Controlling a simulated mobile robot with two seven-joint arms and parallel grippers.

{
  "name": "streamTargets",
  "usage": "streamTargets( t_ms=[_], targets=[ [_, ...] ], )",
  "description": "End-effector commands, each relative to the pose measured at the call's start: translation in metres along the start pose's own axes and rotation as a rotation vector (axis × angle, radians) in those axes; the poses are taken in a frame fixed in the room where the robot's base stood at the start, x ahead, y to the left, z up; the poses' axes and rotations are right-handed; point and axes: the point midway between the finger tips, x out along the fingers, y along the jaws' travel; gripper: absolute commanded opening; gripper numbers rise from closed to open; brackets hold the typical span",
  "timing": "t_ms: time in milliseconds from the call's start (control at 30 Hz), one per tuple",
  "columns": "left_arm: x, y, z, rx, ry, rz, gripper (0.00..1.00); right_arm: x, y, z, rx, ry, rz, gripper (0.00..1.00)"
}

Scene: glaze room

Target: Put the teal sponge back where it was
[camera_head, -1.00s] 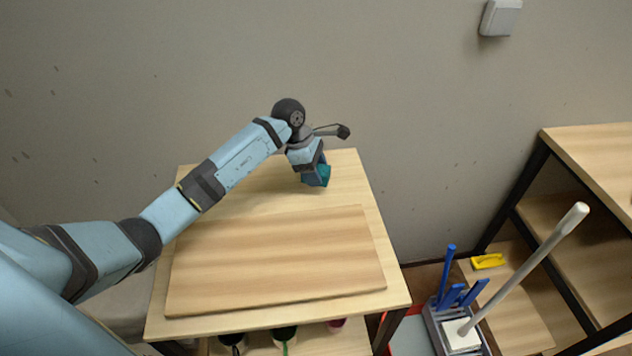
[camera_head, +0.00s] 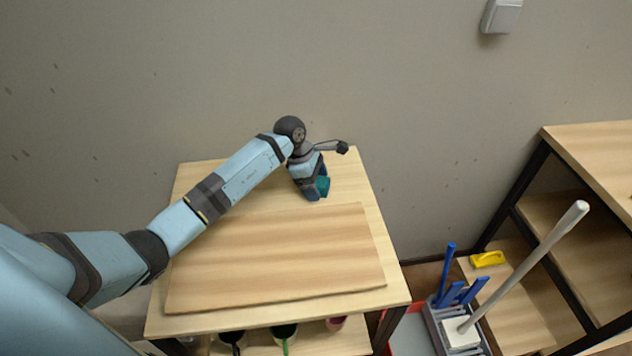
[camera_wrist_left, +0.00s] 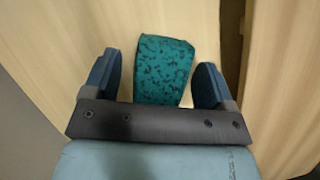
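The teal sponge (camera_head: 323,186), speckled dark, is at the back of the wooden table (camera_head: 348,180), beyond a loose board. My left gripper (camera_head: 312,193) is low over the tabletop at the sponge. In the left wrist view the sponge (camera_wrist_left: 163,70) lies between the two blue fingers of the left gripper (camera_wrist_left: 158,85). My right gripper is not in view.
The wooden board (camera_head: 280,260) covers the table's front and middle. Jars (camera_head: 284,333) stand on the shelf below. At right are a grey caddy (camera_head: 445,325) with blue-handled tools, a pale pole (camera_head: 530,262), a yellow item (camera_head: 487,259) and a shelf unit (camera_head: 590,140).

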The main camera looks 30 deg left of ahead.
Motion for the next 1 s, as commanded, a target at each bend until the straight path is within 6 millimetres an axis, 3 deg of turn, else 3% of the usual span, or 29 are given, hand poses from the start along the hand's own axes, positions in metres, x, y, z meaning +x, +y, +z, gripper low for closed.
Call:
streamTargets(
  t_ms=[333, 800, 1000],
  targets=[
    [-0.009, 0.001, 0.001, 0.0, -0.001, 0.002, 0.78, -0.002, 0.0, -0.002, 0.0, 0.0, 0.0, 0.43],
    [-0.102, 0.001, 0.001, 0.001, 0.001, 0.003, 0.78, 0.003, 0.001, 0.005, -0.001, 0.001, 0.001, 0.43],
    [-0.121, 0.0, 0.001, 0.0, 0.0, 0.0, 0.78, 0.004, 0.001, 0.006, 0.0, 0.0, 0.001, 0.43]
  ],
)
